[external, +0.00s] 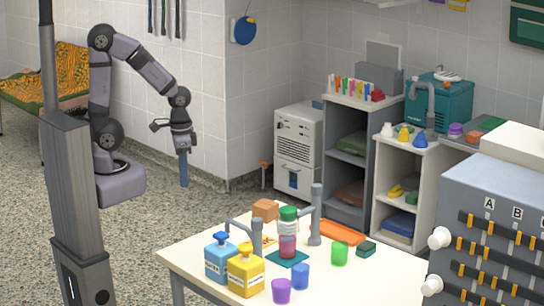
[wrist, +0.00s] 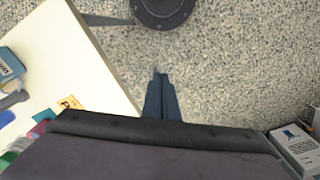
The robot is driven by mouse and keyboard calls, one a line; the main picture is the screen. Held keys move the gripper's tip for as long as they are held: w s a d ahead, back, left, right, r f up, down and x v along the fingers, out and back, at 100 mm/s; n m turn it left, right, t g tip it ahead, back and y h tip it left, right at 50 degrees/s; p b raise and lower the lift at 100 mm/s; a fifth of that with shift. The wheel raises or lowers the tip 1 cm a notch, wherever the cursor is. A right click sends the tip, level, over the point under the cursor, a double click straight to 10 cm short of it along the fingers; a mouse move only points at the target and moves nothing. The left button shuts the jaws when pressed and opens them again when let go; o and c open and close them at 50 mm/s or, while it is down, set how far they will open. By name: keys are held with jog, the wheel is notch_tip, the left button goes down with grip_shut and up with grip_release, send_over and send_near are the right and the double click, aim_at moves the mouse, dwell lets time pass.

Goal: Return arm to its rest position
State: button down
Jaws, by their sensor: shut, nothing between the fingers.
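Nothing is touching the gripper.
The table holds a blue bottle (external: 220,260), a yellow bottle (external: 245,272), a green-lidded jar (external: 288,240), and purple (external: 281,291), blue (external: 300,277) and green cups (external: 339,253). A white cabinet (external: 298,150) and shelves stand behind. Floor (external: 175,215) under the gripper is clear.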

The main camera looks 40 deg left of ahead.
jog(key=w+a+n, duration=0.2)
jog(key=a+n, duration=0.4)
jog(key=a, duration=0.6)
jog(key=shift+w+a+r+n+p, duration=0.25)
jog(key=shift+w+a+n+p, duration=0.05)
jog(key=shift+w+a+p, duration=0.1)
dwell(1.1)
